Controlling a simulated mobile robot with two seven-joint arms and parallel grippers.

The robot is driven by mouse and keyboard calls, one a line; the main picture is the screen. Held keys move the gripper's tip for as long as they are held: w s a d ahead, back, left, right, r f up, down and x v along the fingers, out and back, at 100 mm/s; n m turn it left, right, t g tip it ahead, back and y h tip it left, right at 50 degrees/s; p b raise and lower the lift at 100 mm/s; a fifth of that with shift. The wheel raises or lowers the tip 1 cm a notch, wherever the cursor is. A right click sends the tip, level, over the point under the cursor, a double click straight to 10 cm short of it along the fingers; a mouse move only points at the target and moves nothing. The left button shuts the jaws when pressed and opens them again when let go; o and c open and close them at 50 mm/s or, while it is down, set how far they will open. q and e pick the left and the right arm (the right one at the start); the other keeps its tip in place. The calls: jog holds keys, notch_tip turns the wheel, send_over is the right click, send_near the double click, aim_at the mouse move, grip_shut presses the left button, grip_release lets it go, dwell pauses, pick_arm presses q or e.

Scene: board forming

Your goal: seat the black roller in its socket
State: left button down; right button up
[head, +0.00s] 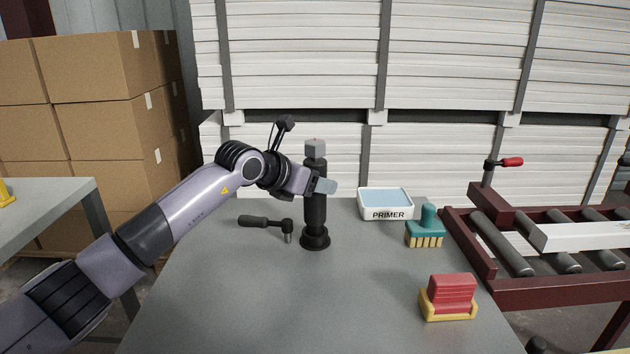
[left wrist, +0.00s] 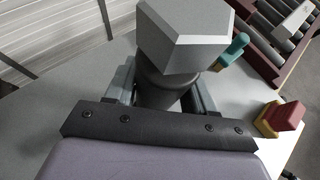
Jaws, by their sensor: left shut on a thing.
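The black roller (head: 315,210) stands upright on the grey table, with a grey faceted block (head: 315,147) at its top. The block also shows large in the left wrist view (left wrist: 185,38). The roller's lower end meets a round black socket (head: 315,242); how deep it sits inside cannot be told. My left gripper (head: 322,186) is shut on the roller's upper part, reaching it from the left. In the left wrist view its fingers lie on both sides of the dark shaft (left wrist: 160,90). My right gripper is not in view.
A black-handled tool (head: 262,222) lies just left of the socket. A PRIMER tray (head: 386,203), a teal brush (head: 427,228) and a red block in a yellow holder (head: 450,296) are to the right. A roller conveyor (head: 500,240) borders the table's right. The front table is clear.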

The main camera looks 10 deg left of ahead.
pick_arm(q)
jog(key=shift+f+b, duration=0.65)
jog(key=shift+f, duration=0.2)
jog(key=shift+c, duration=1.5)
grip_release()
jog(key=shift+f, duration=0.25)
jog(key=v, duration=0.7)
jog(key=shift+r, duration=0.25)
jog(key=shift+s, duration=0.1)
jog(key=shift+s, duration=0.1)
